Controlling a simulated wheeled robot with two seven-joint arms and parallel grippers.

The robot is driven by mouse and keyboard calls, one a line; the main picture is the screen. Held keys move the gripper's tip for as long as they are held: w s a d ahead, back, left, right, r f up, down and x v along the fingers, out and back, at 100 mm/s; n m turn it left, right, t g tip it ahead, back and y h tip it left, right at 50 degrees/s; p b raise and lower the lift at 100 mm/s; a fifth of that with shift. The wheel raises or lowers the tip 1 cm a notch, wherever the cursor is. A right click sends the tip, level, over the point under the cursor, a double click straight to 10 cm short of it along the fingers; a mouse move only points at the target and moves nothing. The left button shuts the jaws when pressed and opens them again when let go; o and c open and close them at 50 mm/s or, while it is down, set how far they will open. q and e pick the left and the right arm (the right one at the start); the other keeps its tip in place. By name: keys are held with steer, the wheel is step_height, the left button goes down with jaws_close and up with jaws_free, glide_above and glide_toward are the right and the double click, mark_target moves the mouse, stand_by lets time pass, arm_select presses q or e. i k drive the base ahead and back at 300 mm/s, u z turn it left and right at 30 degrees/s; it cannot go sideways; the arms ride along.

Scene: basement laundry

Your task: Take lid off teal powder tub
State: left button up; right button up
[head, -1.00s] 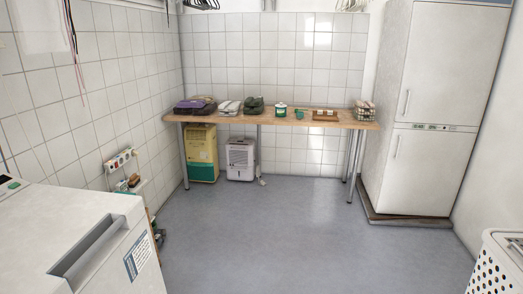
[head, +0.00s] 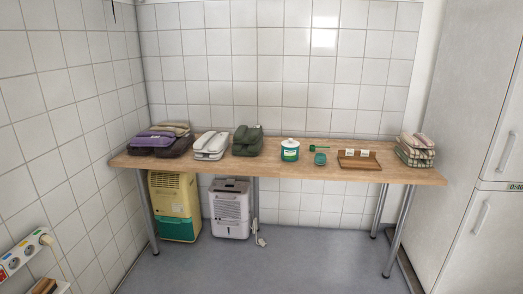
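The teal powder tub (head: 290,154) stands upright on the wooden table (head: 220,172), right of its middle. It is teal and white with a pale label. A white lid (head: 290,142) sits on its top. A green scoop (head: 318,148) and a small teal dish-like item (head: 320,159) lie just right of the tub. Neither of my grippers shows in the head view.
Folded purple and dark cloths (head: 158,140), white cloths (head: 211,146) and green cloths (head: 247,140) lie left of the tub. A wooden tray (head: 358,160) and a wire basket (head: 416,150) stand right. A yellow unit (head: 173,207) and white dehumidifier (head: 230,208) stand underneath. Floor ahead is clear.

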mark_target(290, 143)
steer(key=i, duration=1.75)
steer(key=u, duration=0.8)
steer(key=i, duration=1.05)
steer(key=z, duration=1.75)
